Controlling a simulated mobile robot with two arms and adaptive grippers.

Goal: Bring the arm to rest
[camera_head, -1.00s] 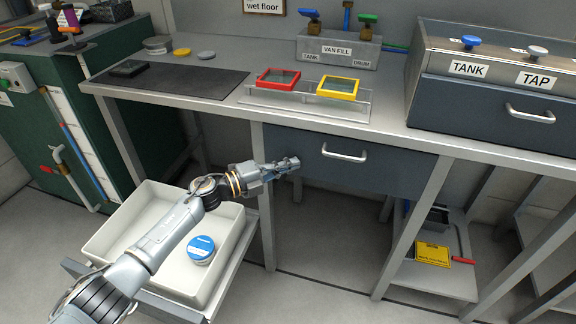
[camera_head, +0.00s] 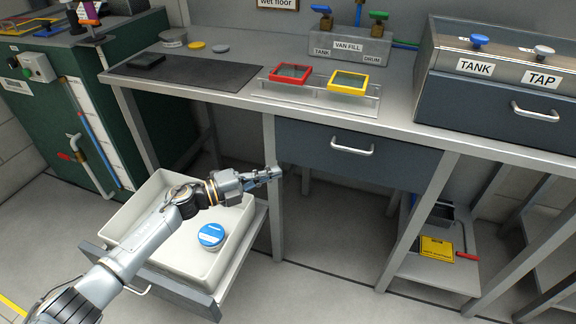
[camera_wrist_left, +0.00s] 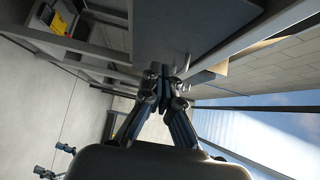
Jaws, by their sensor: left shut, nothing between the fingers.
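My left arm comes in from the lower left in the head view. Its gripper (camera_head: 270,174) is shut and empty, in the air beside a table leg, below the worktop. The gripper's closed fingers (camera_wrist_left: 170,82) also show in the left wrist view, with nothing between them. The arm passes over a white bin (camera_head: 165,190).
The bin stands in an open drawer (camera_head: 190,298) and holds a blue-lidded tub (camera_head: 211,236). A closed drawer (camera_head: 400,165) is under the worktop (camera_head: 225,120). A red frame (camera_head: 290,73) and a yellow frame (camera_head: 348,82) sit on a rack. Floor is clear at front centre.

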